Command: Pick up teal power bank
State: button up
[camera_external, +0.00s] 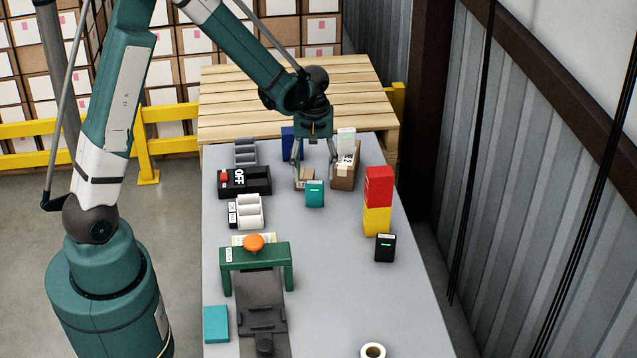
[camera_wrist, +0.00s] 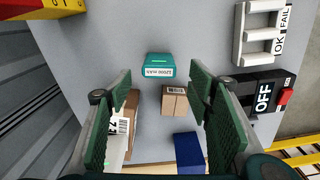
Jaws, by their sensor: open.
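The teal power bank (camera_external: 314,194) stands on the grey table in the external view, with a small green light on its face. It also shows in the wrist view (camera_wrist: 160,60), above the space between my fingertips, with a white label along one edge. My gripper (camera_external: 314,162) is open and empty, pointing down over the table just behind and above the power bank. In the wrist view its two green fingers (camera_wrist: 160,80) are spread wide. I cannot tell the exact height of the fingertips above the table.
A small brown carton (camera_external: 303,180) sits just behind the power bank. A taller carton (camera_external: 347,172) with a white device (camera_external: 346,141) stands to its right, and a blue box (camera_external: 289,145) behind. Red (camera_external: 379,186) and yellow (camera_external: 377,221) blocks are stacked right.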

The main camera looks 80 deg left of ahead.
aim_at(315, 182)
jog(key=shift+d+f+b, duration=0.1)
jog(key=shift+f+b, duration=0.3)
jog(key=shift+f, duration=2.2)
jog(key=c, duration=1.1)
